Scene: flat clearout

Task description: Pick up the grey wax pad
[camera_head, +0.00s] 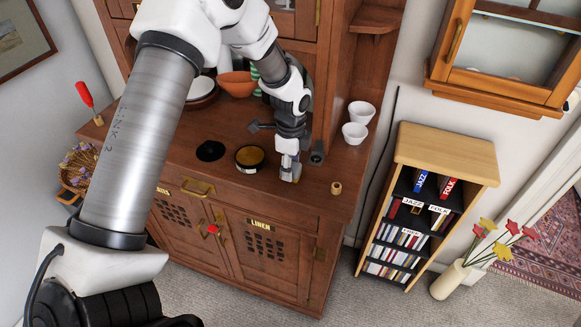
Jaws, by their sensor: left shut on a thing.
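My left gripper (289,166) points down over the right part of the brown cabinet top, near its front edge. It is shut on a small grey piece that looks like the grey wax pad (288,177). The fingers hide much of the pad, and I cannot tell whether it touches the wood. My right gripper is not in view.

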